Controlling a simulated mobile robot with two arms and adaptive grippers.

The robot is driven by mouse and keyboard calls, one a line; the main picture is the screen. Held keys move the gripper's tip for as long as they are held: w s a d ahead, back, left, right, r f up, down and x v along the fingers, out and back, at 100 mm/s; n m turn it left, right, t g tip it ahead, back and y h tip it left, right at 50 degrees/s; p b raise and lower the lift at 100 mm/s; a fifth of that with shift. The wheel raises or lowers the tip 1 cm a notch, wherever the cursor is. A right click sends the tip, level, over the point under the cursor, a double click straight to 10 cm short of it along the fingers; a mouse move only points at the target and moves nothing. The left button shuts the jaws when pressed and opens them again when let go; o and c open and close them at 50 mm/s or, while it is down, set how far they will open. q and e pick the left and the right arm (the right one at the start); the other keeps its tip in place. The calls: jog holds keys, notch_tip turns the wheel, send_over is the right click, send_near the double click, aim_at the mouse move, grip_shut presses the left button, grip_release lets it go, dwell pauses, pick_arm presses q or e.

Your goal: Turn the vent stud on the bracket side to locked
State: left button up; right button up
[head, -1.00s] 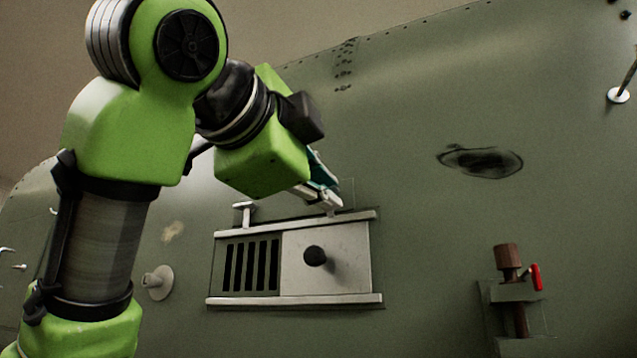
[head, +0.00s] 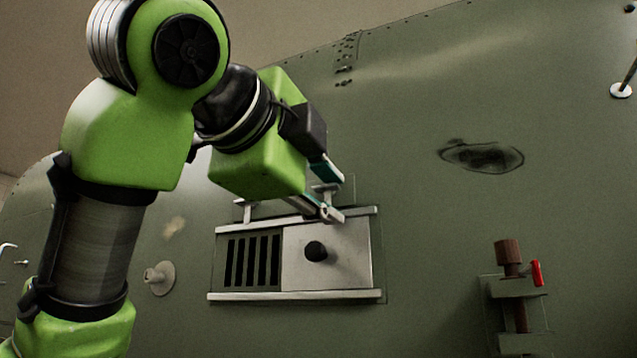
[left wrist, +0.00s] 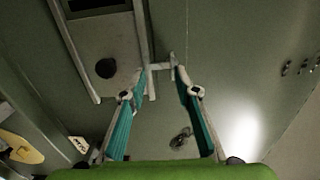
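The vent (head: 335,272) is a pale panel with dark slots and a black knob (head: 316,251). Two pale T-shaped studs stand on its top edge: a left one (head: 243,208) and a right one (head: 325,189) on the side towards the bracket (head: 518,288). My left gripper (head: 331,195) is at the right stud, one finger below it and one above. In the left wrist view, the stud's crossbar (left wrist: 160,66) lies between the spread fingertips (left wrist: 160,80). The fingers look open; contact cannot be told. My right gripper is out of view.
The green fuselage skin (head: 420,230) surrounds the vent. A round pale fitting (head: 159,278) sits left of it. A dark dented patch (head: 482,157) is at upper right. The bracket carries a brown pin and a red lever (head: 536,273).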

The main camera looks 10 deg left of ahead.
pick_arm(q)
jog(key=shift+o, duration=1.3)
jog(key=shift+d+f, duration=0.1)
jog(key=shift+d, duration=0.1)
jog(key=shift+w+d, duration=0.2)
jog(key=shift+w, duration=0.05)
jog(key=shift+s+a+r, duration=0.15)
jog(key=shift+a+r, duration=0.05)
jog(key=s+a, duration=0.2)
jog(key=s, duration=0.9)
jog(key=shift+s, duration=0.2)
jog(key=shift+d+f, duration=0.1)
